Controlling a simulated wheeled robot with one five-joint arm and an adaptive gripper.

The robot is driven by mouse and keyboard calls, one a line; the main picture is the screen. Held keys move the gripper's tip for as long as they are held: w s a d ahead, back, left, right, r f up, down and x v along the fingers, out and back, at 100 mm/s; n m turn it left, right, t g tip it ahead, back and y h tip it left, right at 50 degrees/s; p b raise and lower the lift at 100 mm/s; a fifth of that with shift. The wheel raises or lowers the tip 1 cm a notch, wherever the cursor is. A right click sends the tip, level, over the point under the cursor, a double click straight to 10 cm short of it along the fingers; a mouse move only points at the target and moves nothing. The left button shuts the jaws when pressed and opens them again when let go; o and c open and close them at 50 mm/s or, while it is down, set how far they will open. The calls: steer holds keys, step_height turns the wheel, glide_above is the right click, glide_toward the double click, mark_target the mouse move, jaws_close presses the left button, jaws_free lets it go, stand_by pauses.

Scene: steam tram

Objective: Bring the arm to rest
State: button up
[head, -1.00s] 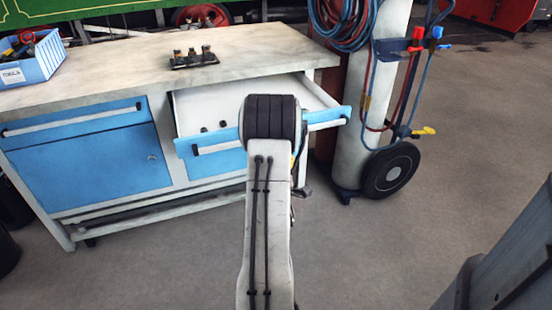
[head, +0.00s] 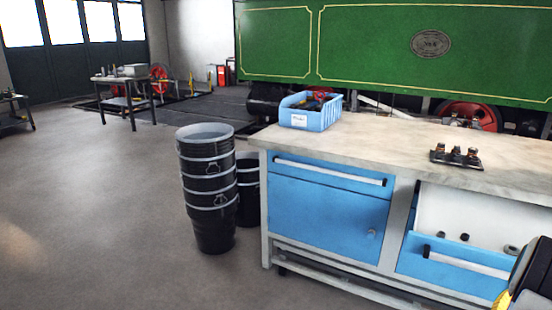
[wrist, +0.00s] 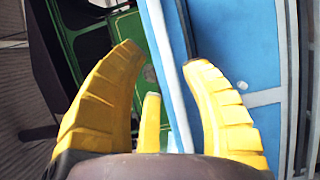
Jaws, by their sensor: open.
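My arm shows only as a dark and yellow part (head: 530,275) at the lower right corner of the head view, beside the pulled-out drawer. My gripper (wrist: 165,57) is open in the wrist view, its yellow fingers spread wide. A light blue edge and a blue panel (wrist: 240,45) appear beyond and between the fingers. I cannot tell whether the fingers touch them. Nothing is clearly held. The open blue drawer (head: 455,268) holds a few small dark parts.
The workbench (head: 385,145) carries a blue bin (head: 311,115) and a dark rack with small fittings (head: 455,157). Stacked black buckets (head: 208,190) stand left of it. A green tram side (head: 380,45) is behind.

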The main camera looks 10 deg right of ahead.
steer(key=w+a+r+m+t+y+p, duration=0.1)
steer(key=w+a+r+m+y+p, duration=0.1)
steer(key=w+a+r+y+p, duration=0.9)
steer(key=a+r+m+g+y+p, duration=0.1)
steer(key=a+r+p, duration=0.15)
steer(key=a, duration=0.55)
steer(key=a+r+p, duration=0.1)
steer(key=a+r, duration=0.3)
steer(key=a, duration=0.5)
steer(key=s+a+r+m+g+y+p, duration=0.1)
steer(key=s+a+r+g+y+p, duration=0.1)
steer(key=s+a+r+p, duration=0.2)
steer(key=s+a+r+m+g+y+p, duration=0.1)
steer(key=s+a+r+g+p, duration=0.2)
steer(key=s+a+r, duration=0.3)
steer(key=s+a+p, duration=0.1)
steer(key=s+a, duration=0.3)
steer(key=s, duration=0.2)
steer(key=shift+s+a+m+y+p, duration=0.25)
steer(key=shift+s+m+y+p, duration=0.05)
steer(key=shift+s+y, duration=0.1)
